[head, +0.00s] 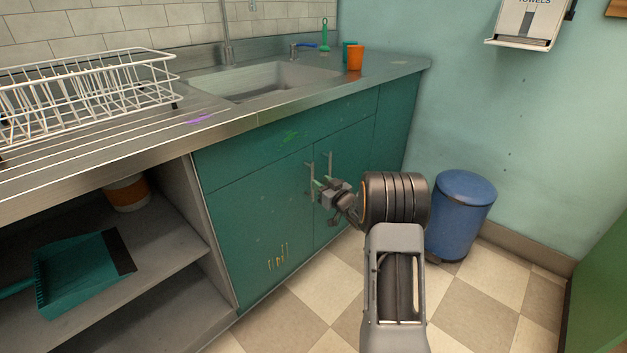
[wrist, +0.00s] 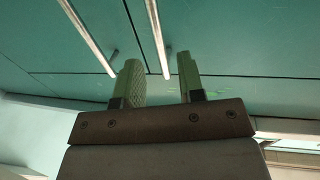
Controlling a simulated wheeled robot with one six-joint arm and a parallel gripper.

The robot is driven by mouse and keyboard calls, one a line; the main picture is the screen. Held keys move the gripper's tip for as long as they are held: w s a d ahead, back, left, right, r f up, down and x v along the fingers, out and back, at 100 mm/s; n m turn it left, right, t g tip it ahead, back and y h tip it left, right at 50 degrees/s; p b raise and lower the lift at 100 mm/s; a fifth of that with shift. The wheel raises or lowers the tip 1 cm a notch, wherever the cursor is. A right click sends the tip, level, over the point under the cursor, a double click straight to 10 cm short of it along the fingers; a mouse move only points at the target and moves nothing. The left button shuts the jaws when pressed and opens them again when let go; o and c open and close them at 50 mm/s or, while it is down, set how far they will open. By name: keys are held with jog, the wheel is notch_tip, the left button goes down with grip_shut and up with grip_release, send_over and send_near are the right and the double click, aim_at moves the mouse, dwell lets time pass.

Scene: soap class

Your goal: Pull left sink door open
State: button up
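The left sink door (head: 255,225) is a teal panel under the sink and sits shut. Its upright metal handle (head: 309,172) is near its right edge. My gripper (head: 322,184) is in front of the doors at the lower part of this handle. In the wrist view, my gripper (wrist: 158,72) shows two green fingers spread apart. One metal bar handle (wrist: 156,35), seemingly the left door's, runs down between the fingertips. The other handle (wrist: 88,35) is outside them, to the left. Contact between fingers and handle cannot be told.
The right sink door (head: 345,155) is shut, with its own handle (head: 329,162). A blue bin (head: 462,212) stands to the right by the wall. Open shelves (head: 165,215) with a teal dustpan (head: 78,270) are at left. The checkered floor (head: 300,305) before the left door is clear.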

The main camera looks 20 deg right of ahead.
aim_at(313, 177)
jog(key=shift+b+x, duration=0.65)
jog(key=shift+x, duration=2.25)
grip_shut()
